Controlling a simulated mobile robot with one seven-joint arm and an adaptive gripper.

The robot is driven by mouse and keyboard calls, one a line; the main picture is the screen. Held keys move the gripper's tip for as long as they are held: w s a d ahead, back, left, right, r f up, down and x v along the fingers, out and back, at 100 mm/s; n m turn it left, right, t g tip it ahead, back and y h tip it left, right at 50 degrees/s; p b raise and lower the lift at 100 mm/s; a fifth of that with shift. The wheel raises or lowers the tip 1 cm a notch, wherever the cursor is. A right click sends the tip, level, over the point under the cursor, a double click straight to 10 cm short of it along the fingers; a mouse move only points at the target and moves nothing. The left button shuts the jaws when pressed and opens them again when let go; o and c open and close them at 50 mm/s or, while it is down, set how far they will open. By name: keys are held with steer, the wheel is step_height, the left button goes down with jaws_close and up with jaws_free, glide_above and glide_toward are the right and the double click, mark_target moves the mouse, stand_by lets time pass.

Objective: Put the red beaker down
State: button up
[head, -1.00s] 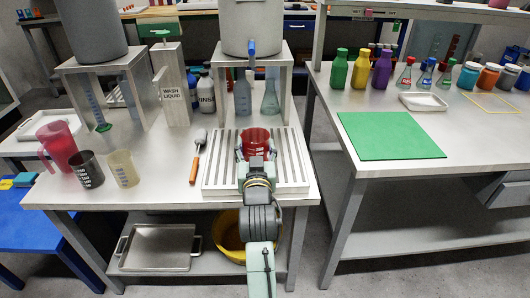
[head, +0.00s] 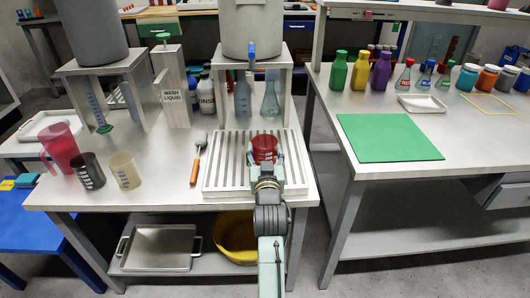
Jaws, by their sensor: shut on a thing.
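The red beaker (head: 265,146) is upright over the slatted drain rack (head: 214,181) on the left bench, below the tap of the right-hand tank. My gripper (head: 266,158) reaches in from the front and is shut on the beaker, with a finger on either side of it. The arm hides the front middle of the rack. I cannot tell whether the beaker's base touches the slats.
A brush with an orange handle (head: 196,160) lies left of the rack. A dark beaker (head: 88,172), a clear beaker (head: 124,170) and a red jug (head: 62,148) stand further left. A green mat (head: 390,137) lies clear on the right bench.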

steer(key=o, duration=1)
steer(key=shift+r+p, duration=0.25)
steer(key=shift+p, duration=0.05)
steer(key=s+b, duration=0.2)
steer(key=s, duration=1)
steer(key=shift+f, duration=0.1)
